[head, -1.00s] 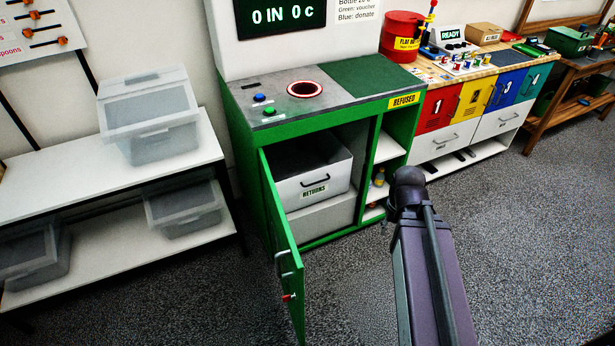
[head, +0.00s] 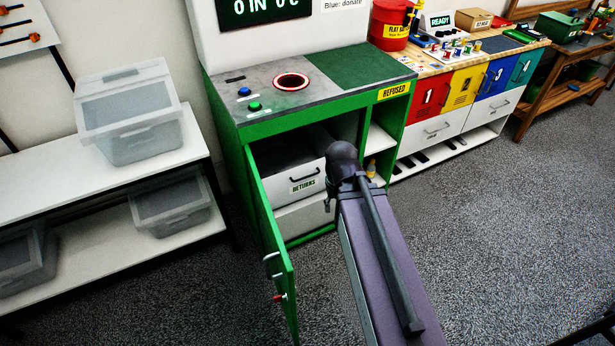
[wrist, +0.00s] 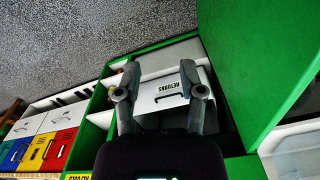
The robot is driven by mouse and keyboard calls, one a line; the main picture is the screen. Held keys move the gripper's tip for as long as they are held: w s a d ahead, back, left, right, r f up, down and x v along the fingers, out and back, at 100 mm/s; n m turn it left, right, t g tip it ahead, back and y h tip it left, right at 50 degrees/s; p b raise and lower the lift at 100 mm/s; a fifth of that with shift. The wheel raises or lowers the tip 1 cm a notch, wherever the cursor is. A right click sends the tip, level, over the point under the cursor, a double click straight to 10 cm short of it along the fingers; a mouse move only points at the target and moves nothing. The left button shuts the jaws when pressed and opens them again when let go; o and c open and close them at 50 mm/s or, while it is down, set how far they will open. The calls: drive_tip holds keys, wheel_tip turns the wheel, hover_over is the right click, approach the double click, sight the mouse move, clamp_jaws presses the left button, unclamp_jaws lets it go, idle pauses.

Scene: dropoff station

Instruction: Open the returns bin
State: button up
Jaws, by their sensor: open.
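The returns bin (head: 297,187) is a white box labelled RETURNS with a dark handle (head: 305,178) on its front. It sits inside the green cabinet (head: 310,115), whose green door (head: 273,235) stands open. In the wrist view the bin front (wrist: 160,88) and its handle (wrist: 171,98) show between the fingers. My gripper (wrist: 159,70) is open, its two fingers apart on either side of the handle; nothing is held. I cannot tell the remaining distance to the handle. In the head view my arm hides the gripper and the bin's right edge.
The open door, with a silver handle and red latch, juts out left of the bin. A side shelf with bottles (head: 371,168) is to the right. A rack with grey tubs (head: 140,115) stands left. Numbered coloured bins (head: 430,100) stand further right. The floor in front is clear.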

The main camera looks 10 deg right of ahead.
drive_tip(key=shift+a, duration=0.1)
drive_tip(key=shift+w+f, duration=0.1)
drive_tip(key=w+a+f+m+t+y+b, duration=0.2)
drive_tip(key=w+f+m+t+y+b, duration=0.15)
drive_tip(key=w+f+b, duration=0.8)
drive_tip(key=w+a+f+m+t+y+b, duration=0.2)
drive_tip(key=w+f+t+b, duration=0.2)
drive_tip(key=w+f+b, duration=0.7)
drive_tip(key=w+d+f+m+t+b, duration=0.7)
drive_tip(key=w+f+b, duration=0.3)
drive_tip(key=b, duration=1.5)
drive_tip(key=shift+d+m, duration=0.4)
drive_tip(key=shift+m, duration=0.45)
drive_tip(key=shift+w+h, duration=0.25)
